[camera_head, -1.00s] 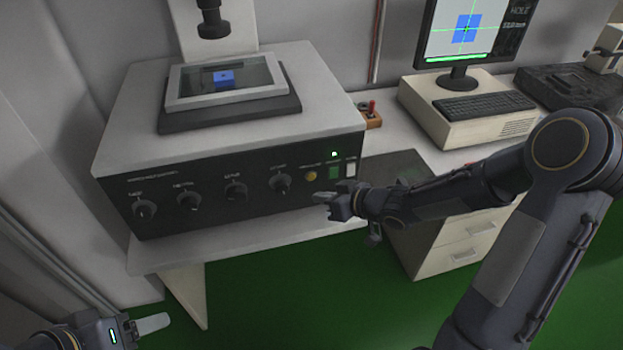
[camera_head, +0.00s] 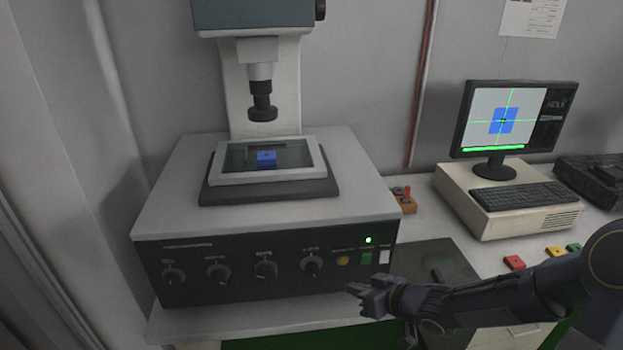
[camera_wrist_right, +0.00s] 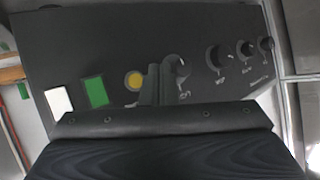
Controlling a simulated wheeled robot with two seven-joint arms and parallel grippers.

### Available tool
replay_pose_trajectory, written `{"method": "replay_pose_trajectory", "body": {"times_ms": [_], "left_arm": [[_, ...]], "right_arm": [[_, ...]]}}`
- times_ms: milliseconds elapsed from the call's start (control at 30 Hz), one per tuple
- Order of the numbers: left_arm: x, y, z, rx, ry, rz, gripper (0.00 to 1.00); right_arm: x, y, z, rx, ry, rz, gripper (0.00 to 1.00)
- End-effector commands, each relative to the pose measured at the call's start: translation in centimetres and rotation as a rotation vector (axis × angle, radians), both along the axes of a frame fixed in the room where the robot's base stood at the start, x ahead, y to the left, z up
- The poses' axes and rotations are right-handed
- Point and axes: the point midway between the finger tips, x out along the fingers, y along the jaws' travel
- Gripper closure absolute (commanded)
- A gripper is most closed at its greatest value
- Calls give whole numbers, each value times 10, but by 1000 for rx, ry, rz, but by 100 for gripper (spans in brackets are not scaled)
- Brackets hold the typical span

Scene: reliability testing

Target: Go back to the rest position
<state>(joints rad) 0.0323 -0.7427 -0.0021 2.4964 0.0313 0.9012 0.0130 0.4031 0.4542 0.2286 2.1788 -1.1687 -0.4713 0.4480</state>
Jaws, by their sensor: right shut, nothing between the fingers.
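My right gripper (camera_head: 362,291) is shut and empty in front of the machine's dark control panel (camera_head: 215,282), near its lower right part. In the right wrist view its closed fingers (camera_wrist_right: 155,85) show against the panel, between the yellow button (camera_wrist_right: 134,80) and a knob (camera_wrist_right: 176,68). Whether they touch the panel I cannot tell. My right arm comes in from the right edge of the head view. My left gripper is not in view now.
The measuring machine (camera_head: 165,205) carries a blue block (camera_head: 266,158) on its glass stage, under a dark lens (camera_head: 262,105). A monitor (camera_head: 462,125), keyboard (camera_head: 520,196) and small coloured blocks, one red (camera_head: 514,262), are on the right. A dark mat (camera_head: 440,255) lies beside the machine.

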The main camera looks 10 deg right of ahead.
Motion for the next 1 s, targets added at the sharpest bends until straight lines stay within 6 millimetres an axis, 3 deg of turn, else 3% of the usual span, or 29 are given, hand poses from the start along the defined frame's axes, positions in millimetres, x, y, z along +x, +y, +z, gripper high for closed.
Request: {"method": "replay_pose_trajectory", "body": {"times_ms": [133,267,400,467,567,700,833,1000], "left_arm": [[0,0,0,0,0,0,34],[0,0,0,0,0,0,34],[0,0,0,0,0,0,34],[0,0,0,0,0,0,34],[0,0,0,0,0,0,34],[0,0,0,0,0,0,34],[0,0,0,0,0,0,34],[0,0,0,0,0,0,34]], "right_arm": [[-3,-21,15,-82,14,-82,100],[-24,-63,45,-208,74,-257,100],[-78,-98,74,-268,201,-447,100],[-107,-104,82,-256,268,-504,100],[-157,-101,91,-198,379,-550,100],[-214,-78,95,-83,504,-524,100],[-246,-58,97,-3,571,-469,100],[-259,-48,98,31,600,-435,100]]}}
